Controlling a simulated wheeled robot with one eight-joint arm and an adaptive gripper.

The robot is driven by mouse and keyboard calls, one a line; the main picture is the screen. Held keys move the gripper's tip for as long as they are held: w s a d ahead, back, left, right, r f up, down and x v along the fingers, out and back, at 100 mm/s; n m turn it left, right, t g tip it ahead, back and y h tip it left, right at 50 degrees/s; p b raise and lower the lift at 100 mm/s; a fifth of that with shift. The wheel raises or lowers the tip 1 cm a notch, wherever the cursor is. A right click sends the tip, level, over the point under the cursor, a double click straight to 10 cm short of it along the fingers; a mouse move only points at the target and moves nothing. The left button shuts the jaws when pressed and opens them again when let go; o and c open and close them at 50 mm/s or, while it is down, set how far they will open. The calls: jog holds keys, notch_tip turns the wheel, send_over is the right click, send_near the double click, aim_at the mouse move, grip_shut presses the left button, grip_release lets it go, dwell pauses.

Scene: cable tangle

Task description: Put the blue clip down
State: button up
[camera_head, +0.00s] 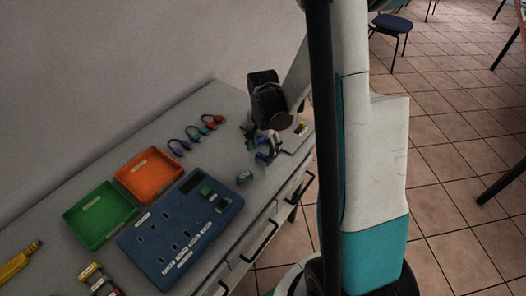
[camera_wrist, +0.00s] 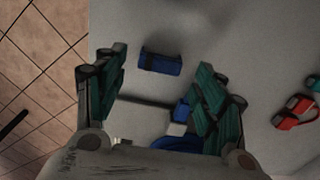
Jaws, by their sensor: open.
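A small dark blue block that looks like the blue clip (camera_wrist: 160,62) lies on the grey bench in the wrist view. It sits between the tips of my gripper (camera_wrist: 162,70), with a gap to each finger. My gripper's green-padded fingers are spread and hold nothing. In the head view my gripper (camera_head: 262,146) is low over the right part of the bench. Blue pieces (camera_head: 263,157) show at its fingers, but I cannot tell there which one is the clip. Another blue piece with a pale part (camera_wrist: 181,112) lies nearer the palm, partly hidden by my gripper.
A blue panel (camera_head: 165,262) with slots, a green tray (camera_head: 75,217) and an orange tray (camera_head: 128,168) are left of my gripper. A small teal piece (camera_head: 242,177) lies near the bench's front edge. Red, green and purple clips (camera_head: 192,132) lie behind.

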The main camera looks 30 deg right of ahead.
aim_at(263, 156)
notch_tip(263, 156, up, 9)
jog(key=p, duration=0.2)
jog(key=shift+f, duration=0.15)
